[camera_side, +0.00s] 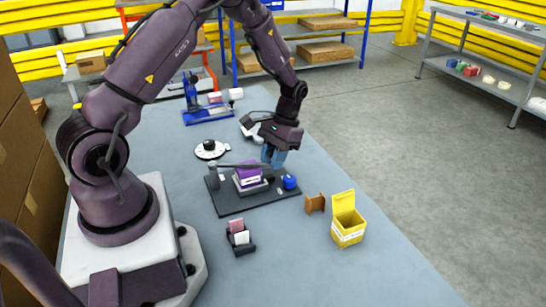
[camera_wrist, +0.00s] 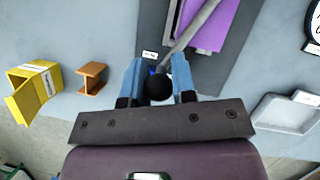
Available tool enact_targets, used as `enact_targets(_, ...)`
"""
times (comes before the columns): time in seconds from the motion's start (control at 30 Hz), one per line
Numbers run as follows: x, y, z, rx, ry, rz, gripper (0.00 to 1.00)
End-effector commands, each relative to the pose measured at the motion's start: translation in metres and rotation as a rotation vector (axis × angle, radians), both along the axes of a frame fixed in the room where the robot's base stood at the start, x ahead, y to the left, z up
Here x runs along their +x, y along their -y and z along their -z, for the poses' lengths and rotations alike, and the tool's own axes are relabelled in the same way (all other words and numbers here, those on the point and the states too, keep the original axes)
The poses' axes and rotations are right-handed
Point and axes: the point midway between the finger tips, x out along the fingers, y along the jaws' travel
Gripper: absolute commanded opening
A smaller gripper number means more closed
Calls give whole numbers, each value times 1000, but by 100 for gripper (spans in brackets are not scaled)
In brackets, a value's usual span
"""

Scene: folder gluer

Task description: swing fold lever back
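The fold lever is a grey bar (camera_wrist: 194,30) ending in a round black knob (camera_wrist: 158,88). In the side view, the lever (camera_side: 238,165) runs from a post at the left of the dark base plate (camera_side: 232,207), across and above the purple carton (camera_side: 246,170), to my gripper. My gripper (camera_side: 273,157) has blue fingers, which stand on both sides of the knob in the wrist view (camera_wrist: 157,75). In the side view the knob is hidden by the fingers. The purple carton (camera_wrist: 213,25) also shows in the wrist view.
A blue round object (camera_side: 290,182) sits on the base plate, right of my gripper. A yellow open box (camera_side: 347,232) and a brown piece (camera_side: 315,203) stand to the right. A black holder with small cards (camera_side: 240,238) stands in front. A round dial (camera_side: 209,149) lies behind.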

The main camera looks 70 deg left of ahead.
Motion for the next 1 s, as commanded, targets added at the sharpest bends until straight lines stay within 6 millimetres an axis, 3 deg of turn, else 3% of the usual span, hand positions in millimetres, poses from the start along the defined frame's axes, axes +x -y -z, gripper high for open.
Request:
enact_targets(0.47,6,-18,0,0,0,-121,0)
enact_targets(1.0,9,-91,-1,0,1,-606,0)
